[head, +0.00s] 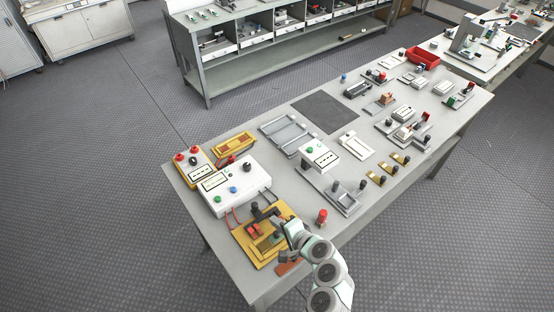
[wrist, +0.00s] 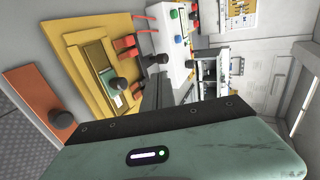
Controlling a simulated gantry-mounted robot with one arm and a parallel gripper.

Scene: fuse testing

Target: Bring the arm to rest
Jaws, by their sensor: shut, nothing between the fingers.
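My gripper (head: 272,214) is shut and empty. It is held over the right side of the yellow fixture (head: 242,246) near the table's front left corner. In the wrist view my dark fingers (wrist: 158,90) show beyond the teal gripper body, which hides the lower part of that view. The yellow fixture (wrist: 88,50) there carries black knobs and red connectors. From the head, my wrist and gripper cover part of the fixture, so any gap or contact between them cannot be told.
A white tester box (head: 228,188) with red leads stands behind the fixture. An orange plate (wrist: 45,105) with a black knob lies beside it. A red-topped post (head: 322,217) stands to the right. Several fixtures fill the grey table; a dark mat (head: 325,112) is bare.

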